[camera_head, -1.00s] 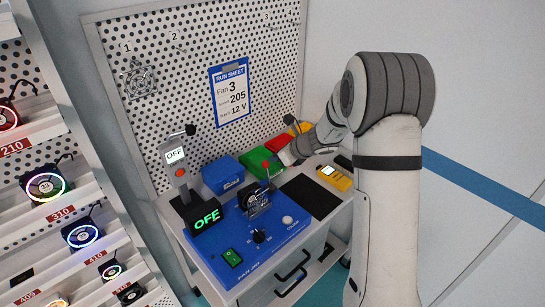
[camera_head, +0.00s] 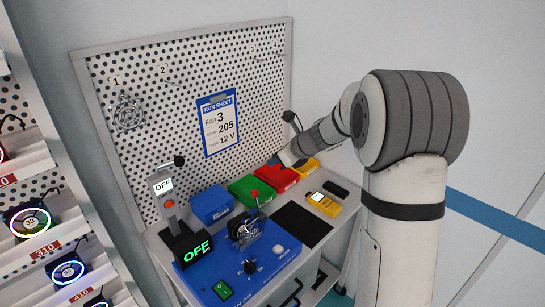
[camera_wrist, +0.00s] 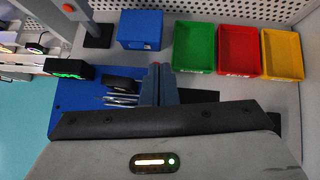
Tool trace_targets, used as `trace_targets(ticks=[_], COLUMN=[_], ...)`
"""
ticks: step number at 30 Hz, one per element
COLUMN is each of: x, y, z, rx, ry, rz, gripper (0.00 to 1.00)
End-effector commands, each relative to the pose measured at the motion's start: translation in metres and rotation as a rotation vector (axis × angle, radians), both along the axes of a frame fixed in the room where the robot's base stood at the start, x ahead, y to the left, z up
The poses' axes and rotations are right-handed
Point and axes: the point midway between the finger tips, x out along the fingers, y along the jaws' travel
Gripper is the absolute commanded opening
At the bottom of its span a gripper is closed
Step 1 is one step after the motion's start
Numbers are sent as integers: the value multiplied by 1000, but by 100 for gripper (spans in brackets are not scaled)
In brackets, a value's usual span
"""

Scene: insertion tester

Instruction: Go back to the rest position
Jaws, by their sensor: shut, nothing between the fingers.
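My gripper (camera_wrist: 158,84) shows in the wrist view with its fingers together and nothing between them. In the head view my gripper (camera_head: 284,160) is small and partly hidden by my wrist, in front of the red bin and the pegboard. The blue fan tester (camera_head: 235,276) stands on the bench with a dark fan (camera_head: 243,231) upright in its fixture, beside a red-tipped lever (camera_head: 255,194). The fan (camera_wrist: 122,86) also shows in the wrist view, left of the fingers and apart from them.
A blue box (camera_head: 211,203) and the green (camera_head: 246,190), red (camera_head: 277,180) and yellow (camera_head: 305,167) bins line the bench's back. A yellow meter (camera_head: 324,204) and a black mat (camera_head: 302,226) lie at the right. A fan rack (camera_head: 60,250) stands at the left.

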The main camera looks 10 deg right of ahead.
Motion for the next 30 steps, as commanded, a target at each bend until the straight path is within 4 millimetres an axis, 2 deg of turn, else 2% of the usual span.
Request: trace_targets(ticks=[2, 5, 8, 12, 17, 21, 25, 27, 30], x=[0, -23, -63, -130, -205, -267, -312, -329, -345], y=[0, 5, 9, 9, -1, -17, -35, -43, -52], z=[0, 13, 27, 42, 48, 45, 40, 36, 33], rx=[0, -90, -242, -493, -763, -980, -1139, -1197, -1252], ry=[0, -55, -142, -276, -407, -494, -540, -551, -557], rz=[0, 112, 307, 643, 1036, 1388, 1680, 1805, 1930], gripper=[0, 0, 0, 0, 0, 0, 0, 0, 0])
